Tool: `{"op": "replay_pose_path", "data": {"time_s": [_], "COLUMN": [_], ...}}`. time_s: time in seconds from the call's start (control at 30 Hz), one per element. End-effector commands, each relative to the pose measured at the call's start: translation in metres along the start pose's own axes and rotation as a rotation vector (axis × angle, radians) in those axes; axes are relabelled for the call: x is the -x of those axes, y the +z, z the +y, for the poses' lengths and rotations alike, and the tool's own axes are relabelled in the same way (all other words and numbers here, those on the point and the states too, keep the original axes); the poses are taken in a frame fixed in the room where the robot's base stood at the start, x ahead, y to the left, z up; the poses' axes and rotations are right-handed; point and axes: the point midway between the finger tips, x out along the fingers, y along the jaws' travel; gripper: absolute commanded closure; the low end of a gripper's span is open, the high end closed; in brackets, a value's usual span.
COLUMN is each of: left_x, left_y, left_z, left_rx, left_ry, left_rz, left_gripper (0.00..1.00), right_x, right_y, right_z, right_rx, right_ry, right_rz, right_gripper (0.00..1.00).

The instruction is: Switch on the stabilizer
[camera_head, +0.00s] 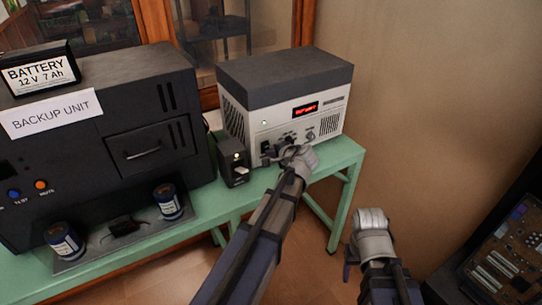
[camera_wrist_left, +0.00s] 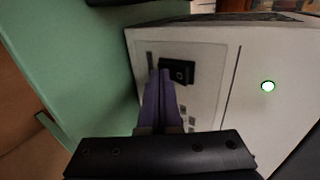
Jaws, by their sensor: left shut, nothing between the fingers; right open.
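The stabilizer (camera_head: 236,118) is a pale box with a dark grey top, standing at the right end of the green table. My left gripper (camera_head: 274,156) is shut and empty in front of the panel. In the wrist view its purple fingertips (camera_wrist_left: 164,74) overlap the switch's edge; I cannot tell whether they touch. My right gripper (camera_head: 352,255) is open and empty, off the table's right side.
A large black backup unit (camera_head: 95,140) with a battery (camera_head: 40,75) on top fills the left. The green table (camera_head: 335,155) ends at the right, with open floor beyond. A circuit board (camera_head: 510,250) is at far right.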

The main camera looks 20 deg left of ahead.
Motion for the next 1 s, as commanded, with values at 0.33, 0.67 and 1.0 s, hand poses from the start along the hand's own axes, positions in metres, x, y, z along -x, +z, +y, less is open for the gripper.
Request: {"op": "replay_pose_path", "data": {"time_s": [0.33, 0.67, 1.0], "left_x": [0.004, 0.009, 0.013], "left_y": [0.0, 0.0, 0.003], "left_z": [-0.008, -0.015, -0.016], "left_rx": [0.0, 0.0, 0.0], "left_ry": [0.0, 0.0, 0.0], "left_rz": [-0.001, -0.001, -0.001], "left_gripper": [1.0, 1.0, 1.0], "right_x": [0.009, 0.018, 0.02], "right_y": [0.001, 0.001, 0.001], "right_z": [0.001, 0.002, 0.002], "right_rx": [0.0, 0.0, 0.0], "right_ry": [0.0, 0.0, 0.0], "right_rz": [0.0, 0.0, 0.0], "right_gripper": [0.4, 0.4, 0.4]}}
